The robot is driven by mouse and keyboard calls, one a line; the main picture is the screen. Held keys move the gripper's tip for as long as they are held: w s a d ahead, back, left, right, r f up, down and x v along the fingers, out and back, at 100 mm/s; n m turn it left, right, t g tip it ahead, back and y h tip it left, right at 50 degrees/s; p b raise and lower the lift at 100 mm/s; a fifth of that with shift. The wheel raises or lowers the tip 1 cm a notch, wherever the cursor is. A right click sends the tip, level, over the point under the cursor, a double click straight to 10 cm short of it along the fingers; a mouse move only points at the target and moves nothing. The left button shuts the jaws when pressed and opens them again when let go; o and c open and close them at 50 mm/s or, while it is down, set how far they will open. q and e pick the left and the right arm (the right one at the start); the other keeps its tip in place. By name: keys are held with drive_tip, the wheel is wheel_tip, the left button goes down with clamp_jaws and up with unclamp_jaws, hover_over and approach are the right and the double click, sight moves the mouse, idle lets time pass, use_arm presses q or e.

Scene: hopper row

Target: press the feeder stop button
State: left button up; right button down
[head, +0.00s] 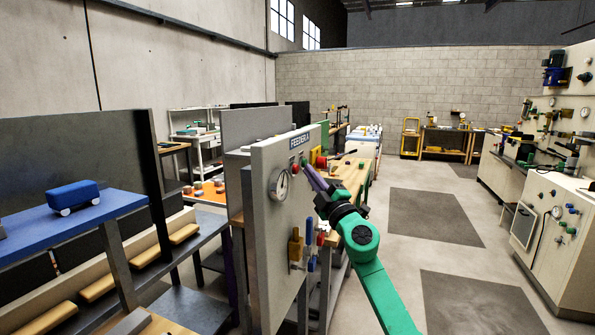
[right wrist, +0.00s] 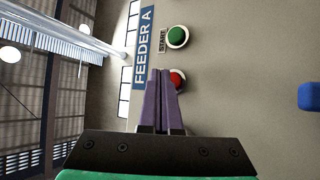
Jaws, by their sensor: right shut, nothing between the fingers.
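The pale FEEDER A panel (head: 262,200) stands upright near the middle of the head view. A round red button (right wrist: 179,76) sits on it in the right wrist view, below the sign and beside a green button (right wrist: 176,36) labelled START. No label for the red button is readable; the fingers cover part of it. My right gripper (head: 304,164) has its purple fingers together and empty, tips at the panel's button area. In the right wrist view the fingertips (right wrist: 160,72) overlap the red button's left edge; I cannot tell whether they touch it. My left gripper is not in view.
The panel carries a round gauge (head: 280,184) and a yellow part (head: 295,245) lower down. A blue part (right wrist: 308,96) shows at the wrist view's right edge. A blue-topped bench (head: 70,215) stands at left. Open floor (head: 430,215) lies to the right.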

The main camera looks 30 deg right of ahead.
idle(0.3)
drive_tip(key=shift+w+a, duration=0.25)
drive_tip(key=shift+w, duration=0.1)
drive_tip(key=shift+w+a, duration=0.25)
drive_tip(key=shift+w, duration=0.1)
idle(0.7)
drive_tip(key=shift+s, duration=0.1)
drive_tip(key=shift+s+d+p, duration=0.3)
drive_tip(key=shift+s+d, duration=0.15)
drive_tip(key=shift+s, duration=0.15)
drive_tip(key=s+d, duration=0.1)
drive_tip(key=s, duration=0.1)
drive_tip(key=s+d, duration=0.2)
idle(0.5)
idle(0.5)
